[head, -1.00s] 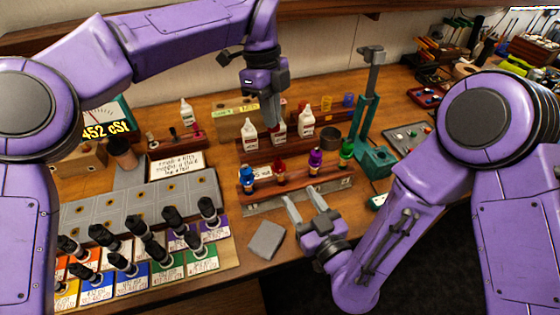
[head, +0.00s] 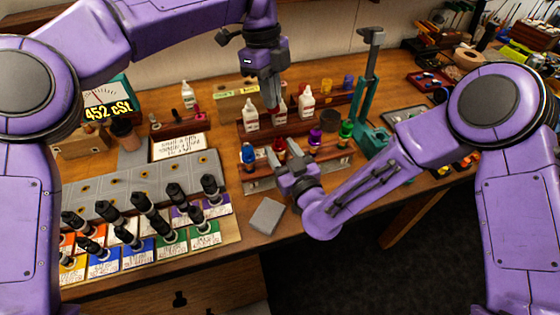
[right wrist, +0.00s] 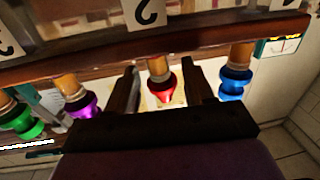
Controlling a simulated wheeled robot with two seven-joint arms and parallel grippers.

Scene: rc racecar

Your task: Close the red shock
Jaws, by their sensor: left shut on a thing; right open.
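The red shock (head: 279,146) stands in a wooden rack between the blue shock (head: 248,154) and the purple shock (head: 315,138). My right gripper (head: 287,162) is open in front of it. In the right wrist view, the red shock (right wrist: 160,84) shows between the two spread fingers (right wrist: 161,90), with gaps on both sides, so it looks unheld. My left gripper (head: 273,104) is higher, near the white bottles, shut on a small red thing (head: 274,112) that is mostly hidden by the fingers. Whether the red shock's top is closed is too small to tell.
A green shock (head: 346,131) stands at the rack's right end. White bottles (head: 251,117) stand behind the rack. A teal press (head: 368,90) rises at the right. A grey block (head: 267,216) lies near the front edge. Black-topped bottles on coloured labels fill the left.

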